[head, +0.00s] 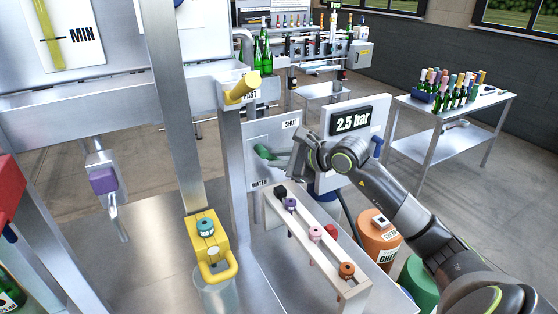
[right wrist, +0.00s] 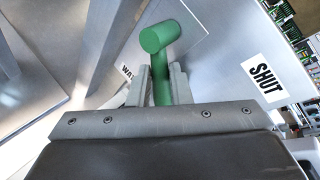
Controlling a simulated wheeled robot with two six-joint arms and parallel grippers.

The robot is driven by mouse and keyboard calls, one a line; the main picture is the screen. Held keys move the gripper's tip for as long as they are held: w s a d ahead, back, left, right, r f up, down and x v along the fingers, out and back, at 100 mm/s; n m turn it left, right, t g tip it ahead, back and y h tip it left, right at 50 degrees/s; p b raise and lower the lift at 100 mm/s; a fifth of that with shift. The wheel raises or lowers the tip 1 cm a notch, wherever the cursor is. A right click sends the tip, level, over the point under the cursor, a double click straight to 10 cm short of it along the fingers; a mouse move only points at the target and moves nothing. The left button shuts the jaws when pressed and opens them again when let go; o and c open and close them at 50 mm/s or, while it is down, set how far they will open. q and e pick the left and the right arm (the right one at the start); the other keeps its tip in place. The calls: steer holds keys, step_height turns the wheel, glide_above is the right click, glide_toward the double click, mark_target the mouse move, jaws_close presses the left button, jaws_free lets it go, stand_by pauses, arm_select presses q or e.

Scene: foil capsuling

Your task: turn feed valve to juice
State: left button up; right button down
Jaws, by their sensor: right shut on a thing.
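The feed valve's green handle (head: 264,153) shows in the head view on a grey panel (head: 258,132), left of my right gripper (head: 289,158). A SHUT label (head: 290,124) is above it and a WATER label (head: 260,183) is below. In the right wrist view the green handle (right wrist: 161,38) stands between the two fingers of my right gripper (right wrist: 161,82), which is shut on it. The SHUT label (right wrist: 264,78) is to the right there, and the WATER label is partly hidden behind a finger. I see no juice label. My left gripper is not in view.
A 2.5 bar display (head: 352,121) is beside the valve panel, behind my right arm. A rack with several coloured knobs (head: 315,235) stands below. An orange drum (head: 378,240) and a green drum (head: 420,282) stand at right. A yellow fixture (head: 207,243) is at lower left.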

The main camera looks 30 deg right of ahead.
steer(key=c, duration=1.3)
jaws_free()
steer(key=shift+s+d+r, duration=0.2)
steer(key=shift+s+d, duration=0.1)
steer(key=shift+s, duration=0.15)
steer(key=p+v, duration=1.1)
steer(key=v, duration=0.5)
steer(key=shift+s+r+p, duration=0.1)
steer(key=shift+s+p, duration=0.05)
steer(key=shift+p, duration=0.25)
